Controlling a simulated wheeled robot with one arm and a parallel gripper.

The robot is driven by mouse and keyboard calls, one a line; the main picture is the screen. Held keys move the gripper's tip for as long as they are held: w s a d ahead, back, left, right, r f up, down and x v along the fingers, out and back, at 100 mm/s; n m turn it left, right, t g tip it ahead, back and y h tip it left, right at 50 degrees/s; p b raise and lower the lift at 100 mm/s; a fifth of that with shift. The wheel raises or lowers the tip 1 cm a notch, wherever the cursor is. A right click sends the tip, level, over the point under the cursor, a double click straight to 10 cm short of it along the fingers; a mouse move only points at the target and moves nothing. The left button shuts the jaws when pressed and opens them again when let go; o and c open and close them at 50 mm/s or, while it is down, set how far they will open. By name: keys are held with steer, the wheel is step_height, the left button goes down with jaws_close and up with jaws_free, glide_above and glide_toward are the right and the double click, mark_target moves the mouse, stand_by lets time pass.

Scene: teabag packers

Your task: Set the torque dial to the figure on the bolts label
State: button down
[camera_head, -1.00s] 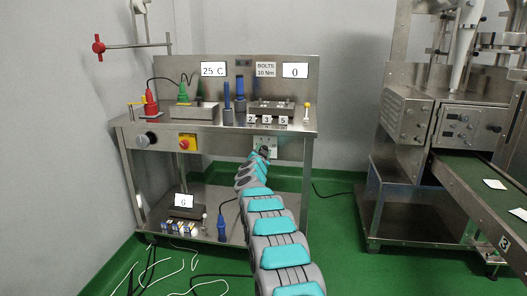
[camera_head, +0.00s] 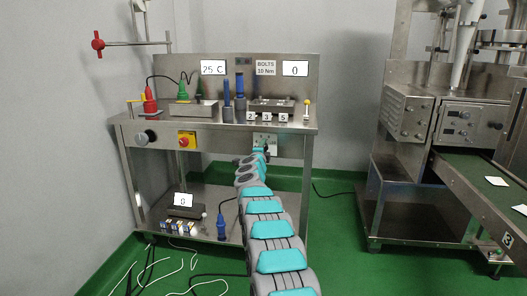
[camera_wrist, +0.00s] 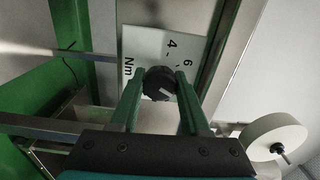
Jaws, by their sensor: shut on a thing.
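The bolts label (camera_head: 265,68) on the bench's back panel reads BOLTS 10 Nm. The torque dial is a black knob (camera_wrist: 159,83) on a white plate (camera_wrist: 150,45) marked Nm, with a 4 and a 6 visible; the knob has a pale mark on its lower part. The plate also shows in the head view (camera_head: 265,138) below the bench top's front edge. My gripper (camera_wrist: 158,88) is shut on the knob, one green finger on each side. The fingers hide part of the plate, and I cannot tell which figure the mark meets.
The steel bench (camera_head: 215,124) carries blue tools (camera_head: 240,100), a block with tags 2, 3 and 5 (camera_head: 271,107), and a red cone (camera_head: 149,102). A white round knob (camera_wrist: 272,138) stands to the right in the wrist view. A conveyor machine (camera_head: 440,130) is at right; cables lie on the floor.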

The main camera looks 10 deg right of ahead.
steer(key=m+b, duration=0.1)
steer(key=m, duration=0.3)
steer(key=shift+f+m, duration=0.1)
steer(key=shift+m, duration=0.2)
steer(key=m+b, duration=0.1)
steer(key=m, duration=0.3)
steer(key=shift+m+b, duration=0.35)
steer(key=shift+m, duration=0.05)
steer(key=shift+f, duration=0.1)
steer(key=shift+c, duration=1.9)
jaws_free()
steer(key=shift+s, duration=0.1)
